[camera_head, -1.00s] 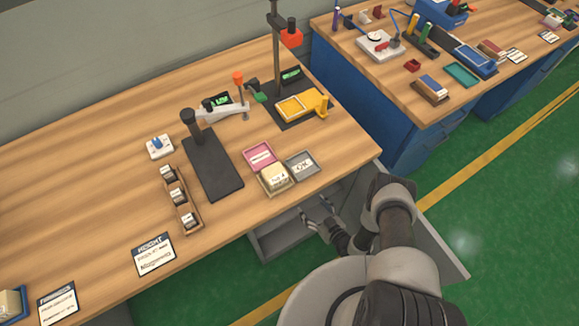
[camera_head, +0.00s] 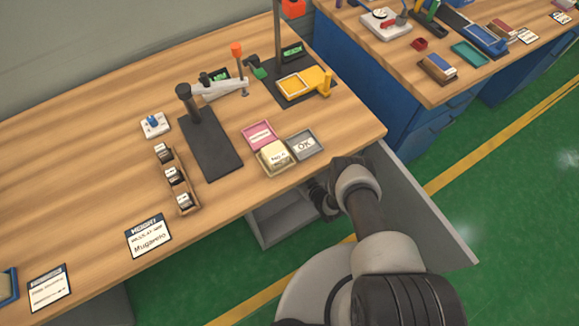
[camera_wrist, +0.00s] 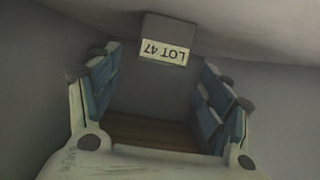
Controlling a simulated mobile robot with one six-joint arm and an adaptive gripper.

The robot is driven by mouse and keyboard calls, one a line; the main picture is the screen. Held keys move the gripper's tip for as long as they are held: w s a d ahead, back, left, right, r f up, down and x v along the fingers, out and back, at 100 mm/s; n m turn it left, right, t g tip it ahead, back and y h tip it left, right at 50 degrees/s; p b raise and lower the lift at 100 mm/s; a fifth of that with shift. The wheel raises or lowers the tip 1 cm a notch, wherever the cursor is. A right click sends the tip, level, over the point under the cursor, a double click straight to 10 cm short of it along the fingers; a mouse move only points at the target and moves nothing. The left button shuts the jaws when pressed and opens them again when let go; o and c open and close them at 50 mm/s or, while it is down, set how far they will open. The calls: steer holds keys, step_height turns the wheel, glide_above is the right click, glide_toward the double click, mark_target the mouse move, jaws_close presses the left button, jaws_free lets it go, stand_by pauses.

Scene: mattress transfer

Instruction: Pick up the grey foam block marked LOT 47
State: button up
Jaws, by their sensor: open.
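The grey foam block (camera_wrist: 172,28) shows in the wrist view at the top middle. Its white label reads LOT 47 and appears upside down. My gripper (camera_wrist: 165,78) is open, with blue-padded fingers to the left and right of the view. The block sits past the fingertips or just between them; I cannot tell how deep. In the head view my gripper (camera_head: 322,196) is at the mouth of the open cabinet (camera_head: 285,224) under the bench, partly hidden by my arm. The block is not visible there.
The cabinet door (camera_head: 428,205) stands open to the right of my arm. Grey walls close in around the gripper. The wooden bench top (camera_head: 90,150) overhangs the cabinet and holds small trays, including a grey OK tray (camera_head: 304,146). A blue-sided bench (camera_head: 375,120) stands behind.

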steer(key=shift+b+x, duration=0.4)
steer(key=shift+x, duration=1.05)
steer(key=shift+f, duration=0.1)
steer(key=shift+c, duration=0.3)
steer(key=c, duration=1)
